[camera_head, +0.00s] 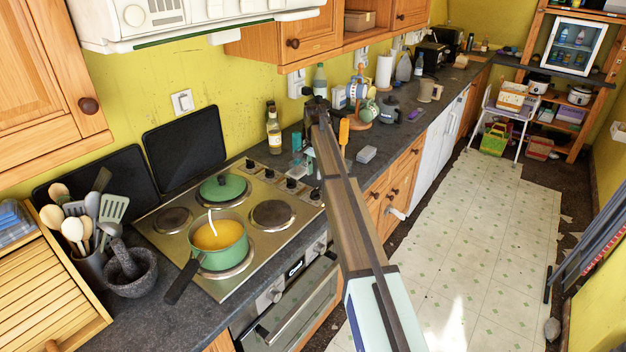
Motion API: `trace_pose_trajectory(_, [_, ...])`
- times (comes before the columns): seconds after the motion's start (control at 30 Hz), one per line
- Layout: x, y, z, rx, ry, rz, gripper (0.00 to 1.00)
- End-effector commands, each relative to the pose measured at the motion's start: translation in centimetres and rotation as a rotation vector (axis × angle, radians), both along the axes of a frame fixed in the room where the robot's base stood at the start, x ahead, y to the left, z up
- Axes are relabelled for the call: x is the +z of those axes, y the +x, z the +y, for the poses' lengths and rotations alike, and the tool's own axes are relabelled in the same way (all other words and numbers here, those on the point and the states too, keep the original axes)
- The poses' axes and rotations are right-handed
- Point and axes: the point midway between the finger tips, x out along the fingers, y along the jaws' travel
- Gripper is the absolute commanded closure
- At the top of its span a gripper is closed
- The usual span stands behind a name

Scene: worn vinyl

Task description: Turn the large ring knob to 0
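The steel hob (180,258) has a row of dark control knobs along its right edge. The visible ones are a back knob (250,165), a second knob (269,174), a third knob (291,184) and a front knob (315,195) beside my arm. Their markings are too small to read, and I cannot tell which one serves the large ring (272,214). My arm crosses the picture from the bottom right, passing just right of the front knob. Its dark far end (316,104) appears over the back counter. I cannot make out the gripper's fingers.
A green pot (228,257) with orange contents stands on the front ring, its dark handle pointing front left. Bottles (273,130) stand behind the knobs.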

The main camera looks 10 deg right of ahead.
Motion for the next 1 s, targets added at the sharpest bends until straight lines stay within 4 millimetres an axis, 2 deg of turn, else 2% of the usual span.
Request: trace_pose_trajectory(1.0, [-7.2,0.0,0.0,0.002,-0.001,-0.001,0.64])
